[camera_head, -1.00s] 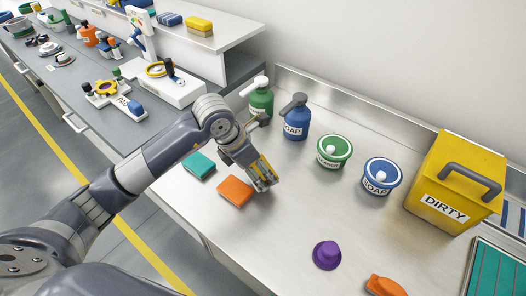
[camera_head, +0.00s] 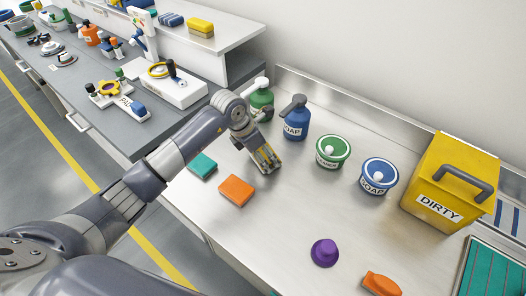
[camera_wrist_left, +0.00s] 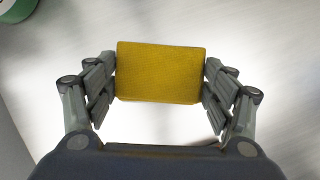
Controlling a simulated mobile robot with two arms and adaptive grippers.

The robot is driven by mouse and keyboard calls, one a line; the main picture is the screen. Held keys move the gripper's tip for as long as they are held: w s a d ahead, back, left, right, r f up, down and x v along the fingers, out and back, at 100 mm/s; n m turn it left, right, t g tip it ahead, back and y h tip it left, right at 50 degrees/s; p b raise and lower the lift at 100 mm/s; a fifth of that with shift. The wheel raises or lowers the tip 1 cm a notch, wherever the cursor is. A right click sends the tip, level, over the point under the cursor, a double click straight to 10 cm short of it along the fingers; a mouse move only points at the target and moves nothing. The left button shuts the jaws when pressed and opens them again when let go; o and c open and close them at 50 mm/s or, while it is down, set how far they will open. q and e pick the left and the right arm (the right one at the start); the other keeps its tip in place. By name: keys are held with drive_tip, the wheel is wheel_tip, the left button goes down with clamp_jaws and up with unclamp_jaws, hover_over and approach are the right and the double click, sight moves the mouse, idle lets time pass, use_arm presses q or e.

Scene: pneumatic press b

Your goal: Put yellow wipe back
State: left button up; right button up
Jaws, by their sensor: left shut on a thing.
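The yellow wipe (camera_wrist_left: 160,72) is a small yellow block between the fingers of my left gripper (camera_wrist_left: 160,88) in the left wrist view. The gripper is shut on it from both sides. In the head view the left gripper (camera_head: 265,160) hangs over the steel counter, to the right of the teal wipe (camera_head: 203,165) and up-right of the orange wipe (camera_head: 237,190). The yellow wipe shows there only as a thin sliver; the fingers hide most of it. I cannot tell whether it touches the counter. My right gripper is out of view.
A green bottle (camera_head: 260,95) and a blue soap bottle (camera_head: 295,120) stand close behind the gripper. Two round tubs, green (camera_head: 333,151) and blue (camera_head: 378,176), and a yellow DIRTY bin (camera_head: 437,183) stand to the right. The counter's middle is clear.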

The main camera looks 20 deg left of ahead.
use_arm(q)
drive_tip(key=shift+f, duration=0.25)
drive_tip(key=o, duration=1.2)
drive_tip(key=shift+d, duration=0.1)
drive_tip(key=b+v, duration=0.2)
drive_tip(key=v, duration=0.9)
drive_tip(key=shift+a, duration=0.25)
drive_tip(key=shift+s+f, duration=0.1)
drive_tip(key=shift+f, duration=0.1)
